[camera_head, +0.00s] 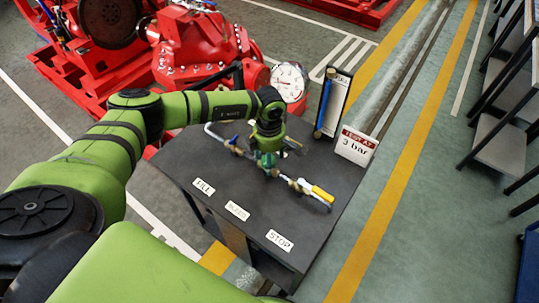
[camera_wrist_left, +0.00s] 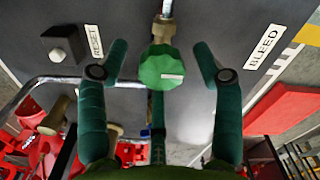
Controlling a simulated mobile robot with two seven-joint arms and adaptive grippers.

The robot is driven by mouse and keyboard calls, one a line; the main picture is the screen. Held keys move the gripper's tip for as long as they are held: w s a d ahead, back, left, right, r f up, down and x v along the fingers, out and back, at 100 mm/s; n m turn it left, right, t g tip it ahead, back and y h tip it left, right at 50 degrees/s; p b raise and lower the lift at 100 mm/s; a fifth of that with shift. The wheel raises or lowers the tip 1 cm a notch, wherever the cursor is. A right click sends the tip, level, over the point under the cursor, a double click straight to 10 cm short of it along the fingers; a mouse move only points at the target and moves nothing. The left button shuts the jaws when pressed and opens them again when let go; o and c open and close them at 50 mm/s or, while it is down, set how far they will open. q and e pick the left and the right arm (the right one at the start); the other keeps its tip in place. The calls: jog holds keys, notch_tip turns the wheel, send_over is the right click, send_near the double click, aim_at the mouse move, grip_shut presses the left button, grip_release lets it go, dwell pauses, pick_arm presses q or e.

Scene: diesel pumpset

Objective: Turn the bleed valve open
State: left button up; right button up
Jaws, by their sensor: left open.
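The bleed valve's round green knob (camera_wrist_left: 162,67) sits on a brass stem in the left wrist view, with a pale mark on its face. A BLEED label (camera_wrist_left: 263,47) lies to its right. My left gripper (camera_wrist_left: 160,58) is open, with one dark green finger on each side of the knob and a visible gap on both sides. In the head view the left gripper (camera_head: 267,157) points down over the pipework on the dark bench, and the knob is mostly hidden by it and hard to tell apart. My right gripper is not in view.
The dark bench (camera_head: 300,225) carries FILL, BLEED and STOP labels. A yellow-handled valve (camera_head: 322,193) is right of the gripper, a blue-handled one (camera_head: 233,141) left. A gauge (camera_head: 289,82), sight tube (camera_head: 325,103) and "3 bar" sign (camera_head: 356,146) stand behind.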

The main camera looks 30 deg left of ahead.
pick_arm(q)
jog(key=c, duration=1.1)
jog(key=shift+d, duration=0.1)
jog(key=shift+c, duration=0.3)
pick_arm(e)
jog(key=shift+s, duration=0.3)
